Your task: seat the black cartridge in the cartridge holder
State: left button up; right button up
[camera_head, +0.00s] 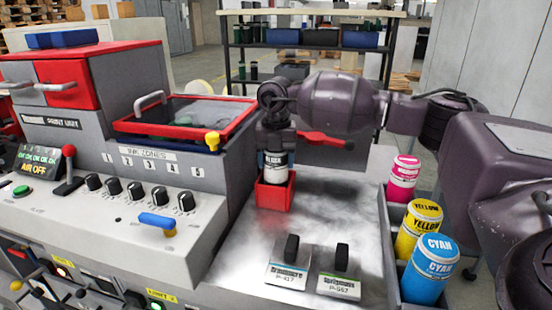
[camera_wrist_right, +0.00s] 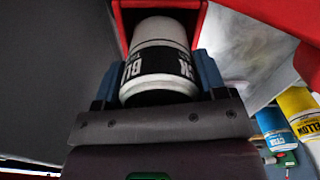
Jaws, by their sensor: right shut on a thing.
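The black cartridge (camera_head: 276,168), white with a black label band, stands upright at the red cartridge holder (camera_head: 274,196). Its lower end is within the mouth of the holder; how deep it sits is hidden. My right gripper (camera_head: 277,148) is above the holder, shut on the upper part of the cartridge. In the right wrist view the cartridge (camera_wrist_right: 160,60) lies between the blue fingers of the gripper (camera_wrist_right: 158,88), with red holder walls (camera_wrist_right: 194,20) around its far end. My left gripper is not in view.
Magenta (camera_head: 403,178), yellow (camera_head: 418,228) and cyan (camera_head: 430,268) cartridges stand in a rack at the right. Two labelled plates with black knobs (camera_head: 291,262) (camera_head: 341,272) lie in front on the metal top. The grey console (camera_head: 100,215) with knobs and a red-rimmed tray (camera_head: 190,118) is at the left.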

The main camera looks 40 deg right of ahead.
jog(key=shift+f, duration=0.1)
jog(key=o, duration=1.2)
notch_tip(320, 180, up, 11)
jog(key=shift+f, duration=0.1)
